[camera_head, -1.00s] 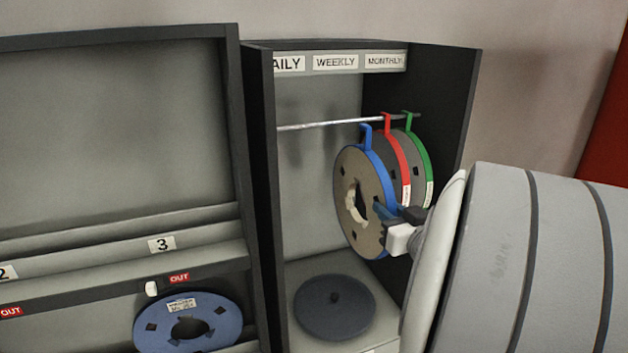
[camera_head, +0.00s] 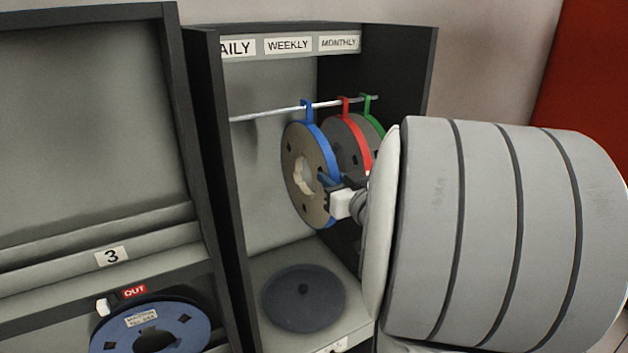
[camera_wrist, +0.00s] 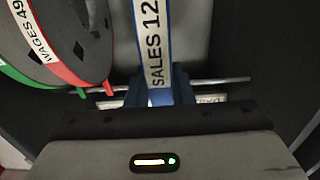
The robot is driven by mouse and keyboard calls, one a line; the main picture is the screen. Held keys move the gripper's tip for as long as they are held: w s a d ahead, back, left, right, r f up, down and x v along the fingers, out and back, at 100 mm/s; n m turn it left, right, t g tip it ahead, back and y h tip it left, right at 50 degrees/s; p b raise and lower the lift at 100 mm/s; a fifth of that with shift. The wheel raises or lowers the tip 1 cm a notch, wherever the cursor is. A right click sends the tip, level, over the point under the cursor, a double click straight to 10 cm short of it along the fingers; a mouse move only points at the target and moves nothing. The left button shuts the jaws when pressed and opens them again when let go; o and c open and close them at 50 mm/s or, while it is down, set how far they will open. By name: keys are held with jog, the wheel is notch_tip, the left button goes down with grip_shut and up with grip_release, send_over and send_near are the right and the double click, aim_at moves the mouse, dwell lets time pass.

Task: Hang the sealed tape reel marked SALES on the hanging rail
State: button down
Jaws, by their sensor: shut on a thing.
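The SALES reel is a grey disc with a blue band (camera_head: 311,170). In the wrist view its white label (camera_wrist: 155,40) reads SALES 12, partly cut off. My gripper (camera_head: 332,186) is shut on the reel's near right edge; the wrist view shows it (camera_wrist: 157,88) at the band. The reel stands upright below the hanging rail (camera_head: 262,114). In the head view its blue hook (camera_head: 307,106) overlaps the rail, with its top a little above it; I cannot tell whether it bears on it.
A red-banded reel (camera_head: 347,140) and a green-banded reel (camera_head: 375,122) hang just right of the blue one. The red one's label reads WAGES 49 (camera_wrist: 22,22). A dark round disc (camera_head: 303,297) lies on the cabinet floor. The rail's left part is clear. Another blue reel (camera_head: 178,328) lies lower left.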

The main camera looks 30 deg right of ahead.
jog(key=shift+w+a, duration=0.1)
jog(key=shift+w, duration=2.35)
jog(key=shift+f+b, duration=0.5)
jog(key=shift+b, duration=0.25)
